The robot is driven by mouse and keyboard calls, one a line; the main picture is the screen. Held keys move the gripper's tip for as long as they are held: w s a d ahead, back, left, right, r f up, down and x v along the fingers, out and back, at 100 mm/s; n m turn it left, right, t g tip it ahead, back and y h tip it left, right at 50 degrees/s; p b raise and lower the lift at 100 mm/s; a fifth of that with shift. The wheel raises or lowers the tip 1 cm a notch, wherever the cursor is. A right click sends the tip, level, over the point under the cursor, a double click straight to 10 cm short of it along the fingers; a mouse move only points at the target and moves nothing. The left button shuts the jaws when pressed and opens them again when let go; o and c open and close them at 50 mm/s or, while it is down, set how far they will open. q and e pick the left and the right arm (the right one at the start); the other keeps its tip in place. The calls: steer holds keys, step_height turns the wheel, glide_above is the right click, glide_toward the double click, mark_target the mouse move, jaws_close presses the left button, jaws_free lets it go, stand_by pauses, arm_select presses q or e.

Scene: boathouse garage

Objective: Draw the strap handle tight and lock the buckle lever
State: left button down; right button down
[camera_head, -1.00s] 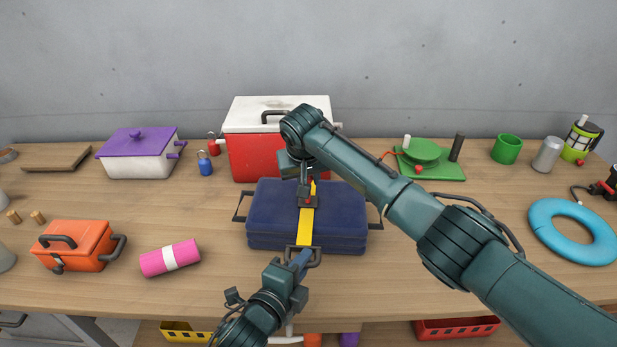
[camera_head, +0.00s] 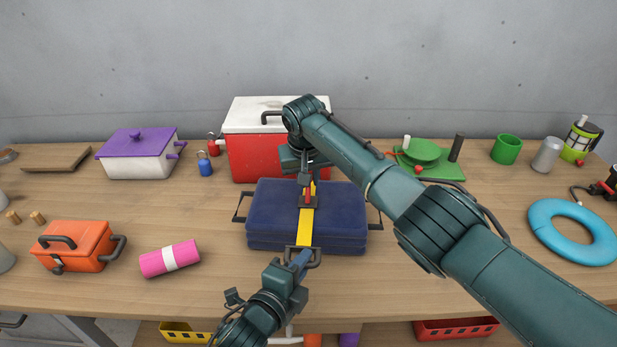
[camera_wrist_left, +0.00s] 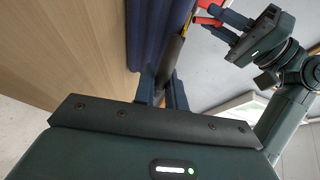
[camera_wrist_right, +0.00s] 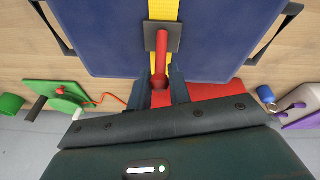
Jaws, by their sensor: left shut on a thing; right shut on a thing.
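A dark blue case (camera_head: 345,215) lies flat on the bench with a yellow strap (camera_head: 304,232) across it. The dark buckle (camera_head: 314,203) sits on the strap, and its red lever (camera_head: 308,194) stands up from it. My right gripper (camera_wrist_right: 161,92) is shut on the lever's end, seen best in the right wrist view. The dark strap handle (camera_head: 316,259) is at the strap's near end, by the case's front edge. My left gripper (camera_head: 302,258) is shut on this handle; its fingers (camera_wrist_left: 164,92) also show in the left wrist view.
A red cooler (camera_head: 245,157) with a white lid stands close behind the case. An orange box (camera_head: 85,245) and a pink roll (camera_head: 155,263) lie to the left. A blue ring (camera_head: 545,220) lies at the right.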

mark_target(306, 200)
steer(key=c, duration=1.4)
jaws_free()
steer(key=shift+o, duration=0.2)
steer(key=v, duration=1.2)
steer(key=shift+o, duration=0.2)
steer(key=shift+r, duration=0.1)
